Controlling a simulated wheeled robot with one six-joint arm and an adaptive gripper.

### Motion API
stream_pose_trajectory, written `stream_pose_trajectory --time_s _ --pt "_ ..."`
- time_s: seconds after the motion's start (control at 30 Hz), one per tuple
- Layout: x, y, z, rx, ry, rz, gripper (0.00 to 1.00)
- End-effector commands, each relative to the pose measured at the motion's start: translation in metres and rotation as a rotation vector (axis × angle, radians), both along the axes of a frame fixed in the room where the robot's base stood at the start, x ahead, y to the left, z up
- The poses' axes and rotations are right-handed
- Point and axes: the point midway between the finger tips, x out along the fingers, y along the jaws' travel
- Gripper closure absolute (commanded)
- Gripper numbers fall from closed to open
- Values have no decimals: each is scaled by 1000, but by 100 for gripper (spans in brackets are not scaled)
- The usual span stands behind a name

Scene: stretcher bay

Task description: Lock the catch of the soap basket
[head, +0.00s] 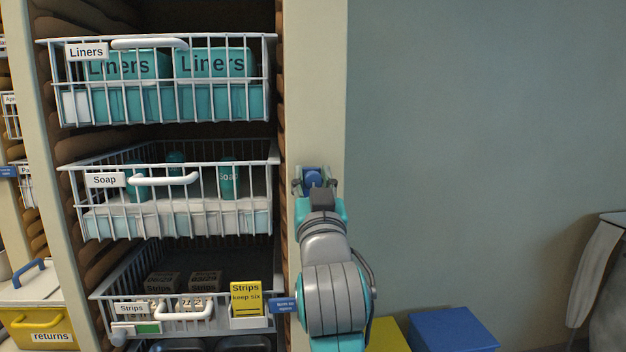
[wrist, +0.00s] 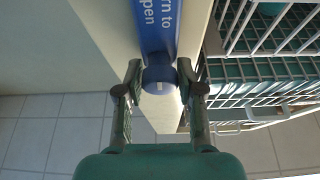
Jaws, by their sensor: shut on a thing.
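The soap basket (head: 205,168) is a white wire basket in the middle of the rack, with a Soap label (head: 104,180) and a front handle. Its catch shows as a blue knob (head: 313,177) on the pale upright to the right of the basket. The blue knob (wrist: 159,80) also shows in the wrist view, with a short white mark on it and a blue plate (wrist: 158,25) beyond it, its lettering partly cut off. My gripper (head: 315,183) is shut on the knob, one finger on each side, as the wrist view (wrist: 159,77) also shows.
The Liners basket (head: 150,43) is above and the Strips basket (head: 183,312) below. A yellow card (head: 246,299) stands at the Strips basket's front. Yellow and blue boxes (head: 452,330) stand low at the right.

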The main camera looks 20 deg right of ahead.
Motion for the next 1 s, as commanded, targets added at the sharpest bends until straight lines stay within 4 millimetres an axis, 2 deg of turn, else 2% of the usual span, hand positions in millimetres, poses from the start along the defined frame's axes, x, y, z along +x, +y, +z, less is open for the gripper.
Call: stream_pose_trajectory --time_s 0.27,1.0 --pt "0 1 0 148 -32 0 100" --pt "-1 -2 0 831 -173 1 100"
